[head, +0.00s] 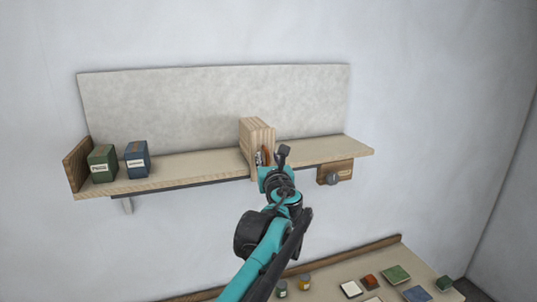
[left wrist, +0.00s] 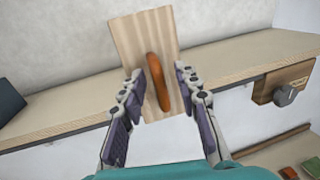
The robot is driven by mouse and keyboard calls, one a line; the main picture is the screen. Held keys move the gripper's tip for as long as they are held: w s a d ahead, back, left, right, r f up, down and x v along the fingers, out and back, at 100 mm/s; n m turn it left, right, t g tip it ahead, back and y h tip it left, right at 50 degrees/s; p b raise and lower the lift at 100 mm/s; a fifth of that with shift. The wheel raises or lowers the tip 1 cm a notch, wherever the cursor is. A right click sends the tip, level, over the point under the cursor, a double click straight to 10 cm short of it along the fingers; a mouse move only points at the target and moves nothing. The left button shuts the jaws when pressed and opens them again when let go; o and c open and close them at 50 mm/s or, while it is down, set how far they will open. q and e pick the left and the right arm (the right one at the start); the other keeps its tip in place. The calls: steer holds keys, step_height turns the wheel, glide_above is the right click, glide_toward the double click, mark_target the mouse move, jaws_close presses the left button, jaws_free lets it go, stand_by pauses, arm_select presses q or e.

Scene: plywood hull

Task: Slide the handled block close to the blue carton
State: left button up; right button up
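The handled block (head: 256,133) is a tall striped wooden block standing upright on the wall shelf, right of its middle. Its orange-brown handle (left wrist: 159,83) faces me. The blue carton (head: 137,160) stands near the shelf's left end, well to the left of the block; its dark side shows at the left edge of the left wrist view (left wrist: 10,101). My left gripper (head: 270,158) is in front of the block. In the left wrist view its fingers (left wrist: 157,88) are spread, one on each side of the handle, with gaps to it. My right gripper is out of view.
A green carton (head: 102,164) stands left of the blue carton, by the shelf's wooden end board (head: 76,164). The shelf (head: 195,168) is clear between blue carton and block. A box with a grey knob (head: 334,174) hangs under the right end. Small items lie on a lower table (head: 330,278).

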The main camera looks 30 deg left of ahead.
arm_select(q)
steer(key=shift+w+a, duration=0.45)
jaws_close()
